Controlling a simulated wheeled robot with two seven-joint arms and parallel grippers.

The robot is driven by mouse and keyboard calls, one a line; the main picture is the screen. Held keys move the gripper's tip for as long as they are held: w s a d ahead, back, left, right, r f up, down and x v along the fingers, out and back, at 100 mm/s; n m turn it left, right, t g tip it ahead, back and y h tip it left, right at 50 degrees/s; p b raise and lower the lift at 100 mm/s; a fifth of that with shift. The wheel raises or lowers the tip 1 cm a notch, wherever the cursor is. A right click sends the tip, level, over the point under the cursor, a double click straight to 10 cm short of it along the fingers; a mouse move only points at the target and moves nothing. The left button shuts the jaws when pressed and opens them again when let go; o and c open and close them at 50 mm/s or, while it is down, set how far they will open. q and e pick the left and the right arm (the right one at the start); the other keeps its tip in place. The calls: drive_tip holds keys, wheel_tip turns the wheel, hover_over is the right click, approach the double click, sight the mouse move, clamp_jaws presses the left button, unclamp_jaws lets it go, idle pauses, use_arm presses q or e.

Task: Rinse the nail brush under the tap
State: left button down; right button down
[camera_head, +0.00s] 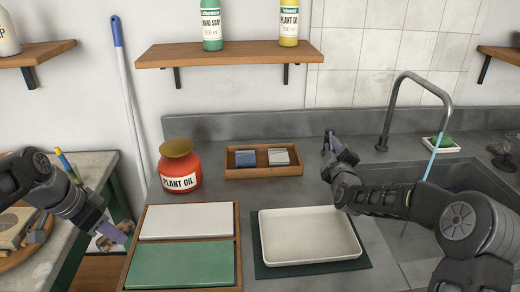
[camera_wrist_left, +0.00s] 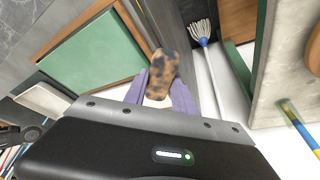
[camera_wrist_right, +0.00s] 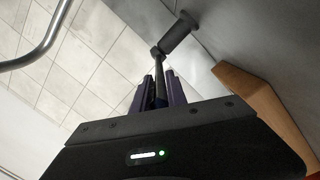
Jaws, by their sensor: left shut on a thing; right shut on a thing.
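My left gripper (camera_head: 118,226) is at the left, beyond the left edge of the wooden tray. It is shut on a tan, dark-mottled rounded block, likely the nail brush (camera_head: 108,240); the block also shows in the left wrist view (camera_wrist_left: 163,68). My right gripper (camera_head: 330,146) is near the back of the counter, left of the tap (camera_head: 390,115). In the right wrist view it is shut on a thin dark rod with a thicker cylinder, likely the tap's lever (camera_wrist_right: 178,34). A blue water stream (camera_head: 432,160) falls from the spout towards the grey sink (camera_head: 470,176).
A white tray (camera_head: 262,240) on a dark green mat and a wooden tray (camera_head: 239,262) with white and green slabs fill the front counter. A red plant oil jar (camera_head: 181,168) and a wooden box (camera_head: 231,172) stand behind. A green item (camera_head: 444,141) sits on a dish right of the tap.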

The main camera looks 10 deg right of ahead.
use_arm(q)
drive_tip(key=shift+f, duration=0.15)
use_arm(e)
drive_tip(key=shift+w+a+m+h, duration=0.15)
drive_tip(key=shift+a+m+h, duration=0.25)
drive_tip(key=shift+h, duration=0.2)
drive_tip(key=c, duration=1.4)
unclamp_jaws()
drive_tip(key=shift+c, duration=0.2)
